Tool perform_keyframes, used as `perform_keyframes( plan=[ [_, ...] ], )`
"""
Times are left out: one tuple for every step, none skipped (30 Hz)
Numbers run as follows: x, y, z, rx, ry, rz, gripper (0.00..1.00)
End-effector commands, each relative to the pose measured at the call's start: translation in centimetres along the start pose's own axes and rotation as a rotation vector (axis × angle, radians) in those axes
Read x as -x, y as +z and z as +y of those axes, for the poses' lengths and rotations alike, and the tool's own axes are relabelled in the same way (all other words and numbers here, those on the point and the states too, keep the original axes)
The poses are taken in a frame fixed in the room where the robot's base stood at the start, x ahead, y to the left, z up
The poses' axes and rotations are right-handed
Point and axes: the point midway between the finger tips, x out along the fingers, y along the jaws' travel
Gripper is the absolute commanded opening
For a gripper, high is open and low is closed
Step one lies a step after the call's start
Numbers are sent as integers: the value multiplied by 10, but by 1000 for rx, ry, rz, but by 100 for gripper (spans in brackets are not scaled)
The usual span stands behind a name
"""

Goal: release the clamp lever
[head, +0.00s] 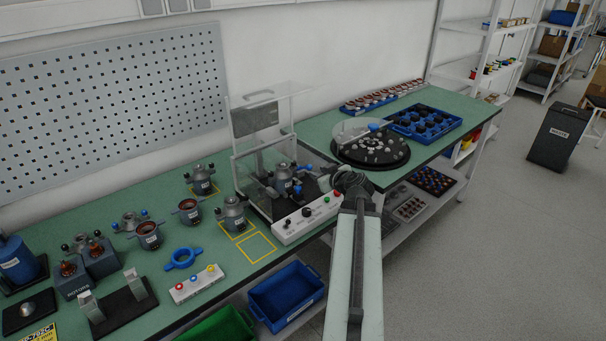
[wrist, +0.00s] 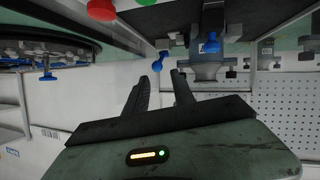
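The test station has a clear guard (head: 262,115) over a grey stator (head: 284,180), which also shows in the wrist view (wrist: 208,70). A small blue lever part (head: 298,187) sits at the stator's right side; I take it as the clamp lever. In the wrist view a blue knobbed lever (wrist: 160,61) shows just beyond my fingertips, apart from them. My gripper (wrist: 163,80) has its two dark fingers spread with nothing between them. In the head view my gripper (head: 340,180) is at the station's right side, and its fingertips are hard to make out.
A white control box (head: 308,217) with buttons stands at the station's front edge. A round black turntable (head: 370,150) and a blue tray (head: 424,121) are to the right. Stators and yellow-marked squares (head: 248,250) lie left. Blue (head: 286,294) and green bins sit below the bench edge.

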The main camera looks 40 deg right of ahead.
Motion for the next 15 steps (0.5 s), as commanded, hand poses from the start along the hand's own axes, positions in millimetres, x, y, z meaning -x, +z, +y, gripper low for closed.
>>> perform_keyframes(
  plan=[
    [0, 5, 5, -1, 12, 5, 30],
    [1, 5, 6, 0, 15, 6, 30],
    [1, 4, 8, 1, 17, 7, 30],
    [2, 4, 8, 2, 17, 8, 30],
    [1, 4, 8, 2, 17, 7, 30],
    [0, 3, 8, 2, 16, 7, 30],
    [-1, 4, 8, 1, 16, 7, 30],
    [-3, 4, 8, 1, 15, 7, 30],
    [-7, 4, 8, 1, 15, 7, 30],
    [-11, 4, 8, 1, 15, 6, 30],
    [-15, 5, 8, 1, 14, 6, 30],
    [-22, 5, 8, 2, 14, 6, 30],
    [-27, 5, 8, 3, 13, 6, 30],
    [-33, 6, 8, 3, 13, 6, 30],
    [-41, 6, 9, 2, 14, 6, 30]
  ],
)
